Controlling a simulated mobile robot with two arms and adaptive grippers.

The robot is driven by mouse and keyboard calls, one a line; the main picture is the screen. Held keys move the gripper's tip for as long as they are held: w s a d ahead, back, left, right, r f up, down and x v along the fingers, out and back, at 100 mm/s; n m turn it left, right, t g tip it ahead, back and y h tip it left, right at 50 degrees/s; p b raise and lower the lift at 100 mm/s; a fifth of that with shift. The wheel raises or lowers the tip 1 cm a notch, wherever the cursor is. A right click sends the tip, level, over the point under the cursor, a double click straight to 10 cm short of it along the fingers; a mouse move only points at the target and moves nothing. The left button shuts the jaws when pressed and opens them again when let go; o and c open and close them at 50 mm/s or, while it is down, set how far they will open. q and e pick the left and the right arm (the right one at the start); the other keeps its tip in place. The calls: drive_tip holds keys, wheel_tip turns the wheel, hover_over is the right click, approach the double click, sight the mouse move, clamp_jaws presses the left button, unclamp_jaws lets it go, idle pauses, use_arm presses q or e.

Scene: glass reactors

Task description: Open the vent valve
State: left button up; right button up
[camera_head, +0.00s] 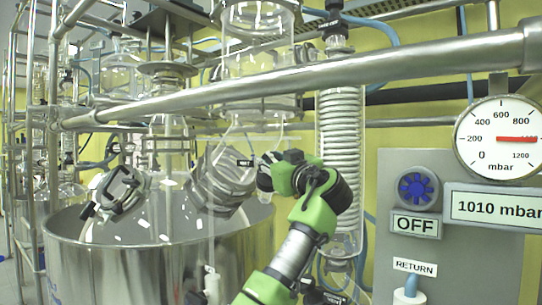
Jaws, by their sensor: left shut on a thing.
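The vent valve carries a small white label (245,163), too small to read surely, by the upper glassware of the reactor. My left gripper (265,177), at the end of my green and black arm, is at the valve, just right of the label. Its dark fingers are shut on the valve's handle, which they mostly hide. I cannot tell how far the handle is turned. My right gripper is not in view.
A thick steel rail (300,78) crosses in front. A steel vessel (150,270) stands below left, a glass coil condenser (340,130) behind my arm. At right, a grey panel (460,270) reads OFF and 1010 mbar; a round gauge (500,138) is above.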

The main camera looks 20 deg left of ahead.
sight(271, 154)
use_arm(q)
drive_tip(key=shift+f+g, duration=0.15)
drive_tip(key=shift+g, duration=0.15)
drive_tip(key=o, duration=1.1)
drive_tip(key=shift+r, duration=0.2)
wheel_tip(271, 154, up, 10)
drive_tip(key=shift+f, duration=0.15)
drive_tip(key=shift+f, duration=0.1)
